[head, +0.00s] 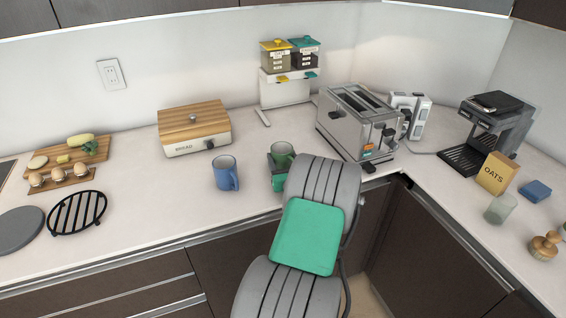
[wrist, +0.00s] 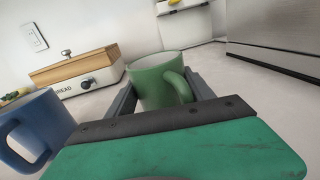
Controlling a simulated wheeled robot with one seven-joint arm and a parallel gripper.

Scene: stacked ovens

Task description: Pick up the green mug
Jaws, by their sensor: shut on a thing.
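The green mug (head: 283,151) is upright near the counter's front edge, partly hidden by my arm in the head view. In the wrist view the green mug (wrist: 158,76) sits between my two fingers, its handle toward the camera. My gripper (head: 278,172) is shut on it; the gripper also shows in the wrist view (wrist: 160,92), with a finger on each side of the mug. The mug's base is hidden, so I cannot tell whether it touches the counter.
A blue mug (head: 226,173) stands just left of the green mug. A bread box (head: 194,130) is behind at left, and a toaster (head: 352,127) is at right. A dispenser stand (head: 287,88) is at the back wall. Counter between the blue mug and the black trivet (head: 77,212) is clear.

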